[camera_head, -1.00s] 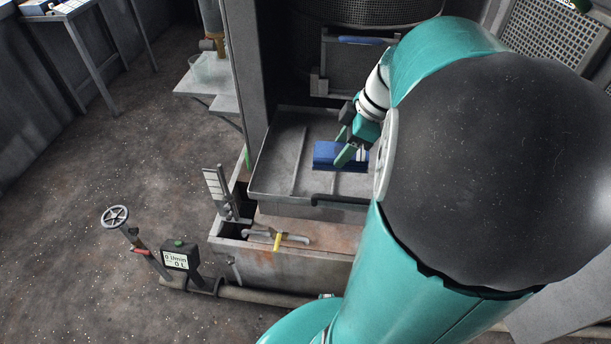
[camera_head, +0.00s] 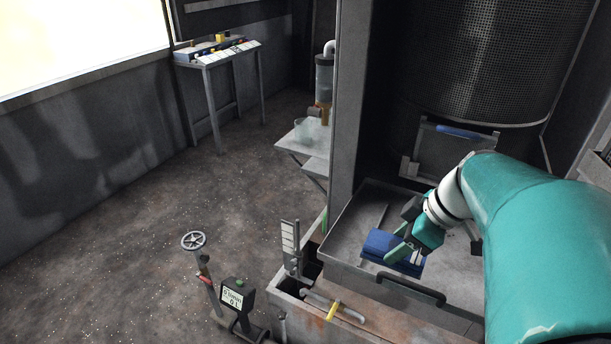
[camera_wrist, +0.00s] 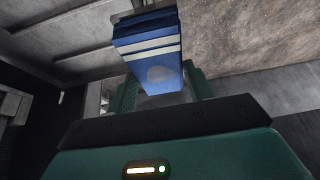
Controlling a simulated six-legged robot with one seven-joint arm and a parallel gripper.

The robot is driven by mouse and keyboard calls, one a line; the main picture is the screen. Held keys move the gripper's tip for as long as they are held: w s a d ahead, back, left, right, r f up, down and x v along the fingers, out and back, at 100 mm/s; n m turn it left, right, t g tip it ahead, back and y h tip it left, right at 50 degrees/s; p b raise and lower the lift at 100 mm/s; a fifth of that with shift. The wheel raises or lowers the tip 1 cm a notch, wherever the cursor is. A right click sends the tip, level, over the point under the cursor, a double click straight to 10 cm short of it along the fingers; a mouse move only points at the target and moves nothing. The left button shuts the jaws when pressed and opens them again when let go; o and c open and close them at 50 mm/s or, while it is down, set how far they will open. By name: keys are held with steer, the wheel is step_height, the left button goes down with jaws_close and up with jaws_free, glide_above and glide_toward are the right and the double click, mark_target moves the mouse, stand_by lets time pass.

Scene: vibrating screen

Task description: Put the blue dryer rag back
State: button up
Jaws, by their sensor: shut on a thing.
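The blue dryer rag (camera_head: 393,251) is a blue, folded-looking block; the wrist view shows white stripes across it (camera_wrist: 158,66). My gripper (camera_head: 408,248) is shut on it, with one green finger on each side in the wrist view. The rag is over the grey metal tray (camera_head: 348,232) in the head view. I cannot tell whether it touches the tray floor. My gripper hides part of the rag.
A dark handle (camera_head: 411,288) runs along the tray's front edge. A frame with a blue bar (camera_head: 457,132) stands behind the tray below a mesh drum (camera_head: 490,60). A valve wheel (camera_head: 193,240) and a meter (camera_head: 232,297) stand front left.

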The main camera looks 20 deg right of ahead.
steer(key=w+d+f, duration=0.2)
steer(key=w+f, duration=0.1)
steer(key=w+d+f, duration=0.2)
steer(key=w+d, duration=0.1)
steer(key=w+d+f, duration=0.2)
steer(key=w+f, duration=0.1)
steer(key=shift+w+d+f, duration=0.15)
steer(key=shift+w+f, duration=0.05)
steer(key=shift+f, duration=0.1)
steer(key=shift+w+f, duration=0.1)
steer(key=shift+f, duration=0.1)
steer(key=shift+w+d+f, duration=0.15)
steer(key=shift+f, duration=1.5)
steer(key=shift+f, duration=0.1)
steer(key=shift+f, duration=0.15)
steer(key=o, duration=1.1)
